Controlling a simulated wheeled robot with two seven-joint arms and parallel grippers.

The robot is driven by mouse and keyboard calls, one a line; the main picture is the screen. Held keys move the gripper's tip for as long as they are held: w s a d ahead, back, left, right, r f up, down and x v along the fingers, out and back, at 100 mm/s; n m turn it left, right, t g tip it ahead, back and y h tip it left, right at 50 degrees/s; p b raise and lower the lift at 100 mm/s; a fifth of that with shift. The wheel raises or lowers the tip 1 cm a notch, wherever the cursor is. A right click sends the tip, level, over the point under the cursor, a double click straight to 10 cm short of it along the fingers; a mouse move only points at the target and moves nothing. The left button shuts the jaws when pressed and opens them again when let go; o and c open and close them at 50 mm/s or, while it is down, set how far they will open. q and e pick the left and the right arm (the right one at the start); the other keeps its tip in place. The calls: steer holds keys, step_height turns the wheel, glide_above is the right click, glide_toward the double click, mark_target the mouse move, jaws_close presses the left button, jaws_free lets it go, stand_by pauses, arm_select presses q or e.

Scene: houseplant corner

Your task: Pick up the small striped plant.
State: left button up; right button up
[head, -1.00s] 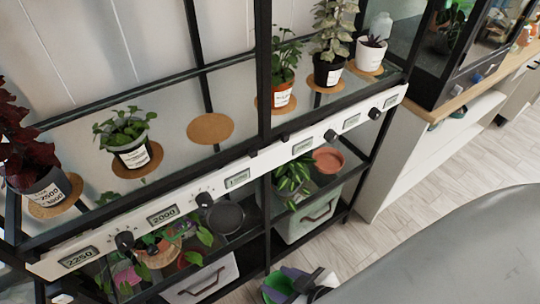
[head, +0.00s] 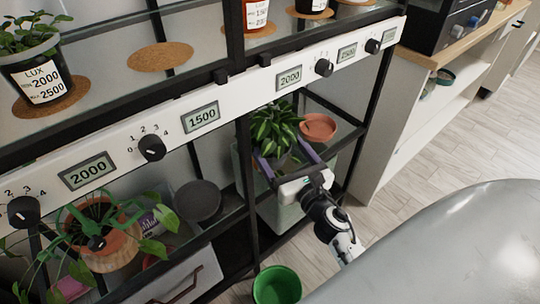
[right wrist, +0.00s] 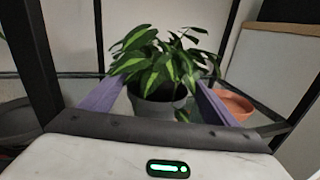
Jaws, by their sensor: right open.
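The small striped plant (head: 275,127) has dark green leaves with pale yellow-green stripes. It stands on the lower shelf of the rack. In the right wrist view its grey pot (right wrist: 156,108) is upright, with leaves (right wrist: 155,62) hanging over the rim. My right gripper (head: 280,147) is open, with one purple finger on each side of the pot. In the right wrist view the gripper (right wrist: 160,88) shows the pot between its fingers. I cannot tell whether the fingers touch it. The pot is mostly hidden in the head view. My left gripper is not in view.
A terracotta saucer (head: 318,127) lies just right of the plant. Black rack posts and a white control panel (head: 203,118) with dials frame the shelf opening. A trailing plant (head: 95,235) stands at lower left. A green pot (head: 277,287) is at the bottom.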

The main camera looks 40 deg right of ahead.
mark_target(265, 127)
steer(key=w, duration=0.2)
steer(key=w+d, duration=0.1)
steer(key=w, duration=0.1)
steer(key=shift+w, duration=0.35)
steer(key=shift+w+d+f, duration=0.1)
steer(key=shift+w+d, duration=0.15)
steer(key=shift+w, duration=1.15)
steer(key=shift+w+d+f, duration=0.1)
steer(key=shift+w+d, duration=0.1)
steer(key=shift+w, duration=1.15)
steer(key=shift+r, duration=0.15)
steer(key=c, duration=1.2)
